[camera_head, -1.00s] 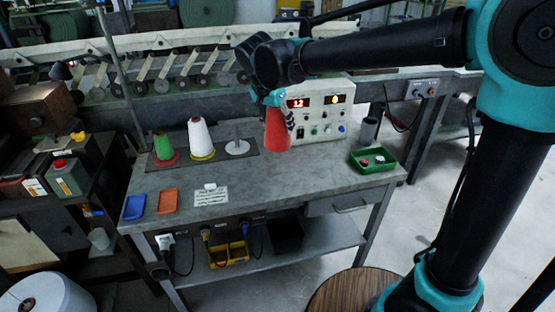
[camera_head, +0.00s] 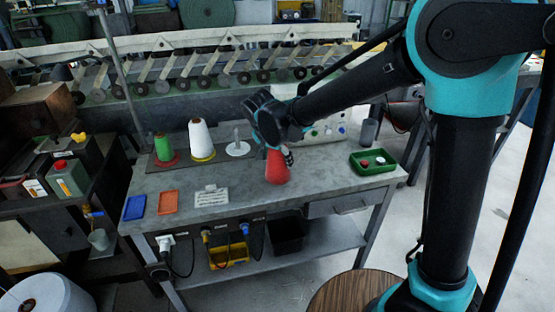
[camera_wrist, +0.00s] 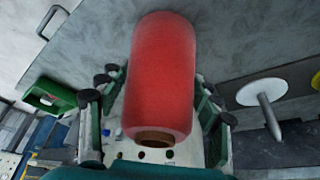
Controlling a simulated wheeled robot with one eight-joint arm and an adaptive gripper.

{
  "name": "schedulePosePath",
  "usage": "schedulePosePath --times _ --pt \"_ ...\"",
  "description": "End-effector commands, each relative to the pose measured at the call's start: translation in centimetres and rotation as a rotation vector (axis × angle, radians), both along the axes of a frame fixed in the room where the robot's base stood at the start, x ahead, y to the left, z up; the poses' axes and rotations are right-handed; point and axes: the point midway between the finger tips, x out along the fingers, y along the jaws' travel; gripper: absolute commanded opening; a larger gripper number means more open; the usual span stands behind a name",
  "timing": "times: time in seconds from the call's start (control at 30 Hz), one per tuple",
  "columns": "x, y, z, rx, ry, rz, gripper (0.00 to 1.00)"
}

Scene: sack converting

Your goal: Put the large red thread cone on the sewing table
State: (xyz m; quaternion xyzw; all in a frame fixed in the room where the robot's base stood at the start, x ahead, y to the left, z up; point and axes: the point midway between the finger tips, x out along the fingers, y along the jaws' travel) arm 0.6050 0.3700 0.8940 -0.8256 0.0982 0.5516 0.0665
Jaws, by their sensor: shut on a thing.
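The large red thread cone (camera_head: 277,170) is held over the front middle of the grey sewing table (camera_head: 240,195). My gripper (camera_head: 276,154) is shut on its upper part from above, with the wide end down. The cone looks nearly upright in the head view; I cannot tell whether its base touches the tabletop. In the wrist view the red cone (camera_wrist: 162,65) fills the middle, with my gripper's (camera_wrist: 158,98) fingers on both sides of it.
A green cone (camera_head: 164,149), a white cone (camera_head: 201,140) and an empty spindle with a white disc (camera_head: 238,148) stand at the back left. A green tray (camera_head: 372,170) is at right. Blue (camera_head: 134,208) and orange (camera_head: 168,203) trays lie front left. A control box (camera_head: 325,132) stands behind.

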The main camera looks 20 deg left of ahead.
Motion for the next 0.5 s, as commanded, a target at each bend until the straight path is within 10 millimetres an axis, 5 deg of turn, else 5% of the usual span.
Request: schedulePosePath --times 0.37,0.4,0.5 --pt "0.04 0.02 -0.28 0.0 -0.001 0.0 0.04" --pt "0.02 0.04 -0.3 0.0 0.0 0.0 0.69" --pt "0.02 0.04 -0.28 0.0 0.0 0.0 0.81"
